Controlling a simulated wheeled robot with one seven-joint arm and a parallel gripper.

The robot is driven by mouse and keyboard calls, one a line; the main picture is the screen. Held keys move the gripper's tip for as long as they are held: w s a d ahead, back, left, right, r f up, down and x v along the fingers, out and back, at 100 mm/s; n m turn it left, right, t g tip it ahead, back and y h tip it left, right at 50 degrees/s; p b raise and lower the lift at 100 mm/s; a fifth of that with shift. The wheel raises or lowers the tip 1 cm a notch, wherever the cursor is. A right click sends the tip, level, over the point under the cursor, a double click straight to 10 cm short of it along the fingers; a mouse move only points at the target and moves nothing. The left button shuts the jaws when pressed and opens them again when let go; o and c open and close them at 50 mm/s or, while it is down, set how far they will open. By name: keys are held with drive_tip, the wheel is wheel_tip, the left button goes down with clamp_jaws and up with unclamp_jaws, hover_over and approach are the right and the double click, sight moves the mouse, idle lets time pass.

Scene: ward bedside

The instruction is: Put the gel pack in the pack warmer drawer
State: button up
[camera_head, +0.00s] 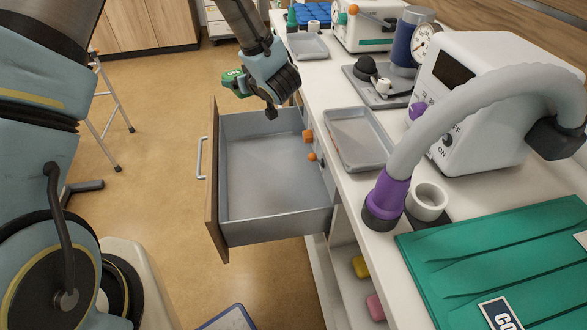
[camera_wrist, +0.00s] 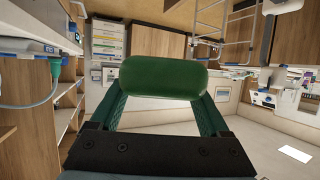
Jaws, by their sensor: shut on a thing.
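The gel pack is a rounded green block (camera_wrist: 163,77) between my two fingers in the wrist view; its green end (camera_head: 232,80) also shows in the head view. My gripper (camera_head: 246,85) is shut on it and holds it in the air, above and beyond the far left corner of the open drawer. The drawer (camera_head: 275,200) has grey walls, a wooden front and a bar handle on its left side. It is pulled out to the left from the counter. Its visible floor is bare. I cannot read any label naming it as the pack warmer drawer.
The white counter (camera_head: 330,185) right of the drawer holds a grey tray (camera_head: 360,167), a white machine with a thick hose (camera_head: 440,105), a white cup (camera_head: 427,200) and a teal mat (camera_head: 490,262). Orange knobs (camera_head: 308,135) sit by the drawer's right edge.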

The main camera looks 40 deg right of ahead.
drive_tip(key=shift+w+d+f+b, duration=0.15)
drive_tip(key=shift+d+f+b, duration=0.25)
drive_tip(key=shift+d+f, duration=0.05)
drive_tip(key=shift+a+f+b, duration=0.25)
drive_tip(key=shift+f+b, duration=0.25)
drive_tip(key=shift+b, duration=0.1)
drive_tip(key=b, duration=2)
hover_over(255, 174)
wheel_tip(255, 174, down, 20)
wheel_tip(255, 174, down, 10)
drive_tip(key=shift+f+b, duration=0.5)
drive_tip(key=shift+f, duration=0.15)
drive_tip(key=o, duration=1.4)
drive_tip(key=shift+o, duration=0.2)
drive_tip(key=shift+r, duration=0.15)
